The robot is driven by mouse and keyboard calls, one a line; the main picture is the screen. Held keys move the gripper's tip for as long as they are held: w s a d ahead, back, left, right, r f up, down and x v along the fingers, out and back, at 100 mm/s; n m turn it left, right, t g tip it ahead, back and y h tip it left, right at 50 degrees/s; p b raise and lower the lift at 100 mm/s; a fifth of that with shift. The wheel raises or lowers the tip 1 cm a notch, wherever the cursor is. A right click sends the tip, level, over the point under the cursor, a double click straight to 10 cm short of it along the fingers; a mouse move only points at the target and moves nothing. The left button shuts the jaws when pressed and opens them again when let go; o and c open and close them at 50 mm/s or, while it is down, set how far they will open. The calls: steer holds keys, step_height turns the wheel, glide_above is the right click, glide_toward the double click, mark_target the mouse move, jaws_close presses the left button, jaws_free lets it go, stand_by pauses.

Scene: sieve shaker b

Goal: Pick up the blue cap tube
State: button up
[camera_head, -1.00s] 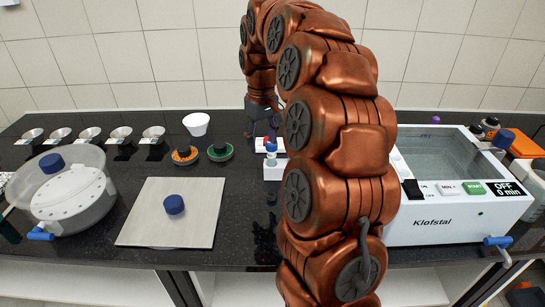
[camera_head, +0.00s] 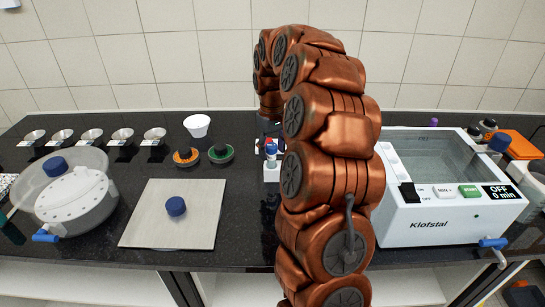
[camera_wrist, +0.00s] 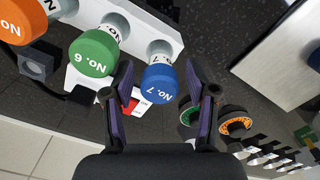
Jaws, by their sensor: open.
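The blue cap tube has a blue cap (camera_wrist: 160,83) marked No. 7 and a pale body (camera_wrist: 161,50). It stands in a white rack (camera_wrist: 143,30), at the end of a row. In the head view its blue cap (camera_head: 271,149) shows just left of my arm. My gripper (camera_wrist: 160,65) is open, with its two dark purple fingers on either side of the blue cap in the wrist view. I see no clear contact. In the head view my arm hides most of the rack and the gripper is hard to make out.
A green No. 6 cap tube (camera_wrist: 93,53) and an orange cap tube (camera_wrist: 12,25) stand beside it. The white Klofstal bath (camera_head: 440,215) is right of my arm. Left are a metal plate (camera_head: 170,225) with a blue knob, green and orange-ringed items, and a white bowl (camera_head: 197,125).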

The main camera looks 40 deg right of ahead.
mark_target(272, 161)
steer(key=shift+f+p, duration=0.3)
steer(key=shift+f, duration=1)
steer(key=shift+c, duration=0.4)
jaws_close()
